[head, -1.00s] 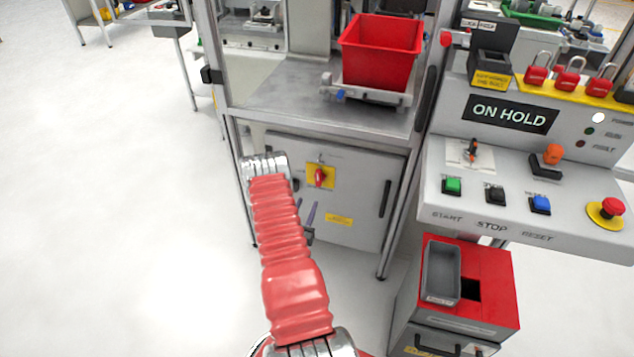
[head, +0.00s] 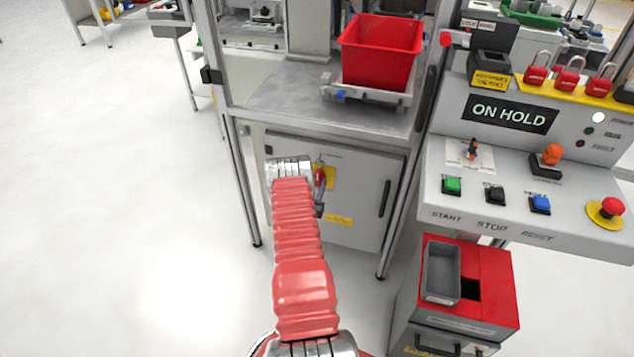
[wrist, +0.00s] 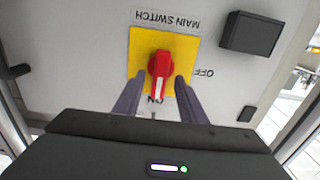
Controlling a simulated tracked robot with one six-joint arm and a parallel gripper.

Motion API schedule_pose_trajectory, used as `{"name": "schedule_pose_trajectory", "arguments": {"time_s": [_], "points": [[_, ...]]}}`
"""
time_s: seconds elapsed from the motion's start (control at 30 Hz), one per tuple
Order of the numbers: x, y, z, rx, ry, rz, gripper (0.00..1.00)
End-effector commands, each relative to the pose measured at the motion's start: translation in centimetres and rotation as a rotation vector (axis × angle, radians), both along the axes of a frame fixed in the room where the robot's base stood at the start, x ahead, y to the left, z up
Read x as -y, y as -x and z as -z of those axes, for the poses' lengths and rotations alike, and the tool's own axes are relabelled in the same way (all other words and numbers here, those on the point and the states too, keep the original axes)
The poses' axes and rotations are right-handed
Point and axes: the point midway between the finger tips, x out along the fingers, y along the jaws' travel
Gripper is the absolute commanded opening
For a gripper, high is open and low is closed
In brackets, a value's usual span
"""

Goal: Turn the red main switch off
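The red main switch (wrist: 159,66) is a rotary knob on a yellow plate (wrist: 142,42), under the upside-down words MAIN SWITCH. Its white mark points down in the wrist view, at the ON label; OFF is printed to the right. In the head view, the switch (head: 319,177) is on the grey cabinet door (head: 360,190), partly covered by my arm. My gripper (wrist: 159,84) is open, with one dark finger on each side of the knob's lower end. Gaps show between fingers and knob; whether the tips reach around it in depth I cannot tell.
A black block (wrist: 252,34) sticks out from the door near the switch. A vertical door handle (head: 385,198) is to the right. The worktop with a red bin (head: 380,55) overhangs above. The control console (head: 480,215) stands to the right. Floor at left is clear.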

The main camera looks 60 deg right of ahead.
Motion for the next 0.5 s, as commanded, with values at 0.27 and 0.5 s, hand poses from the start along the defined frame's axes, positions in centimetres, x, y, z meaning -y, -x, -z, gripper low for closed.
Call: {"name": "schedule_pose_trajectory", "arguments": {"time_s": [0.27,0.5], "points": [[1.6,-0.3,0.0,-0.001,0.000,-0.001,0.38],[1.6,-0.3,0.0,-0.001,0.000,-0.001,0.38]]}}
